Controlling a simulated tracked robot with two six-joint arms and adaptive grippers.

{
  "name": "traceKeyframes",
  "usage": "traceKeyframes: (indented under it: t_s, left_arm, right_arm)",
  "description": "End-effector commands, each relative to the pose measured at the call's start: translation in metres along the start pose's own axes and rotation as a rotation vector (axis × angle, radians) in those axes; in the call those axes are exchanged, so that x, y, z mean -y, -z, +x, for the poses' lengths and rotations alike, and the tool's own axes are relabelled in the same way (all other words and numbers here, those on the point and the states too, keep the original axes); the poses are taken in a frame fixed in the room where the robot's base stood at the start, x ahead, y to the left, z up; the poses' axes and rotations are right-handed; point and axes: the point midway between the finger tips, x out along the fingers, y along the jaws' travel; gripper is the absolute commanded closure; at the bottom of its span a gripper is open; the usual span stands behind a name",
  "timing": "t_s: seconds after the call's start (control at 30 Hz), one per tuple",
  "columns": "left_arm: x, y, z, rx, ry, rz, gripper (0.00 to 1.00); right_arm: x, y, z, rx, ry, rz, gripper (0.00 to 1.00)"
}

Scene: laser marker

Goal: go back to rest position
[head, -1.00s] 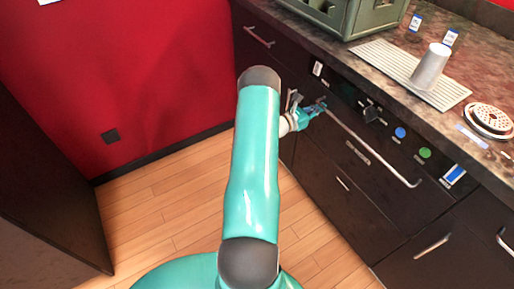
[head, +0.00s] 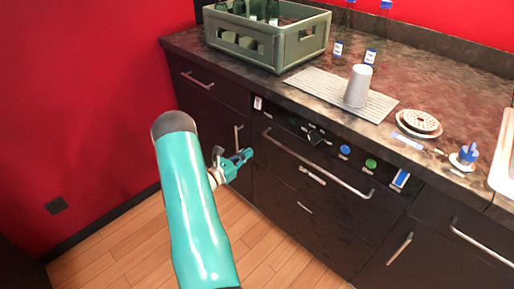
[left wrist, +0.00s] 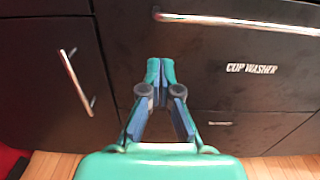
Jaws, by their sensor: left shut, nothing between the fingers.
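My left gripper (head: 243,157) is at the end of my teal arm, in front of the dark cabinet fronts (head: 275,190) and below the counter's left part. In the left wrist view my left gripper (left wrist: 160,65) is shut with nothing in it, its fingertips together. It points at the dark front marked "CUP WASHER", below a long silver handle (left wrist: 235,22), and looks apart from the handle. My right gripper shows in neither view.
Blue and green buttons (head: 371,164) sit on the panel. Wooden floor (head: 270,262) is clear below.

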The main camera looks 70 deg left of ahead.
Motion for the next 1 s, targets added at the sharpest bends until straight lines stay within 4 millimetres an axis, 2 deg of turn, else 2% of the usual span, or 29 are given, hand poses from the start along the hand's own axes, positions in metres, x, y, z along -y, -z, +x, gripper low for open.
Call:
traceKeyframes:
  t_s: [0.1, 0.23, 0.43, 0.57, 0.67, 0.77, 0.83, 0.93, 1.0]
  left_arm:
    - [0.0, 0.001, -0.018, -0.002, -0.001, 0.0, 1.0]
    - [0.002, 0.001, -0.029, -0.002, 0.003, -0.001, 1.0]
    - [0.005, 0.001, -0.032, -0.004, 0.012, -0.002, 1.0]
    - [0.025, 0.011, -0.024, -0.035, 0.069, -0.016, 1.0]
    - [0.062, 0.027, -0.012, -0.093, 0.178, -0.036, 1.0]
    - [0.12, 0.049, -0.003, -0.181, 0.347, -0.048, 1.0]
    - [0.17, 0.067, -0.004, -0.255, 0.499, -0.045, 1.0]
    - [0.243, 0.09, -0.018, -0.361, 0.739, -0.009, 1.0]
    - [0.292, 0.104, -0.037, -0.429, 0.923, 0.041, 1.0]
  right_arm:
    - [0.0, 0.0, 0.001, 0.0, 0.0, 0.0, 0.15]
    - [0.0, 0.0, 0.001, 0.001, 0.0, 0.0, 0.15]
    - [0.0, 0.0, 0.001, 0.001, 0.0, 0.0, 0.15]
    - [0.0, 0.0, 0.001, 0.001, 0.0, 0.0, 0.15]
    - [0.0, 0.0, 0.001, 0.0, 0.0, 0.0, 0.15]
    - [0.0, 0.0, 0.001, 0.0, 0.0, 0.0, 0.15]
    - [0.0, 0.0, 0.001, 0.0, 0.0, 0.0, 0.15]
    - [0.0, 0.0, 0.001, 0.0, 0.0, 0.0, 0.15]
    - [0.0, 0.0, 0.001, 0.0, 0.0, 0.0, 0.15]
